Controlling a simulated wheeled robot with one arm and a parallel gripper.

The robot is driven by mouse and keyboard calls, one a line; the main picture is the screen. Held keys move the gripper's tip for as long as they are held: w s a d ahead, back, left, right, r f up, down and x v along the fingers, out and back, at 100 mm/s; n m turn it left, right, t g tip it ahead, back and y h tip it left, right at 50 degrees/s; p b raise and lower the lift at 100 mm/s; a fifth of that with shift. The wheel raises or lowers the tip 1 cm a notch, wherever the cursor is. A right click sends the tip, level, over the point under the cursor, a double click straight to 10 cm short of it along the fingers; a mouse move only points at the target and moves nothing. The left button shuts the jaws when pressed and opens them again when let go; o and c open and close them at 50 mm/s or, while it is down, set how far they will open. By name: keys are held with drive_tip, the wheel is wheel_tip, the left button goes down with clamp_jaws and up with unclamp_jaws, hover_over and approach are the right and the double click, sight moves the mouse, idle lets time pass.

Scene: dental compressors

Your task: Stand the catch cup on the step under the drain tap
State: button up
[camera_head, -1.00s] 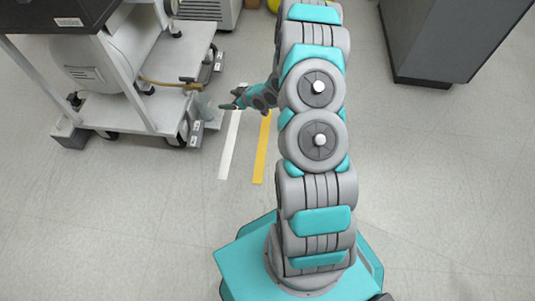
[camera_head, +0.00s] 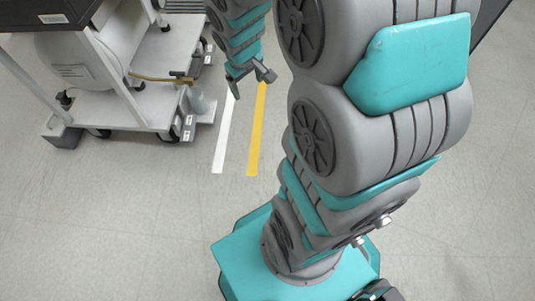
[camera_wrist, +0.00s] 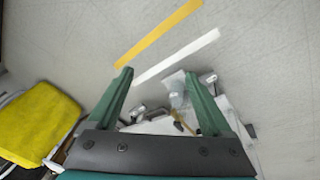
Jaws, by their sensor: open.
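The catch cup (camera_head: 197,101) is a small grey, see-through cup. It stands upright on the light grey step (camera_head: 206,112) at the cart's right end, below and slightly right of the drain tap (camera_head: 181,78) at the end of a brass-coloured pipe. From here I cannot tell whether it is exactly under the outlet. My gripper (camera_head: 252,84) is open and empty, to the right of the cup and apart from it. In the wrist view, the cup (camera_wrist: 177,99) shows small beyond the open green fingers of my gripper (camera_wrist: 157,74).
The cart (camera_head: 120,108) with the compressor tank (camera_head: 80,62) stands at left on castors. White (camera_head: 225,135) and yellow (camera_head: 256,135) floor stripes run right of the step. A yellow object (camera_wrist: 38,122) shows at left in the wrist view. The front floor is clear.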

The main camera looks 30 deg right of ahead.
drive_tip(key=s+a+r+g, duration=0.1)
drive_tip(key=s+a+r, duration=0.1)
drive_tip(key=s, duration=0.6)
drive_tip(key=s+a+r+m+g+y, duration=0.1)
drive_tip(key=s+a+r, duration=0.2)
drive_tip(key=s, duration=0.5)
drive_tip(key=s+a+r+m+g, duration=0.1)
drive_tip(key=s+a+r+g, duration=0.1)
drive_tip(key=s, duration=0.7)
drive_tip(key=shift+a+r+y, duration=0.4)
drive_tip(key=shift+a+r, duration=0.1)
drive_tip(key=shift+a, duration=0.55)
drive_tip(key=shift+w, duration=0.1)
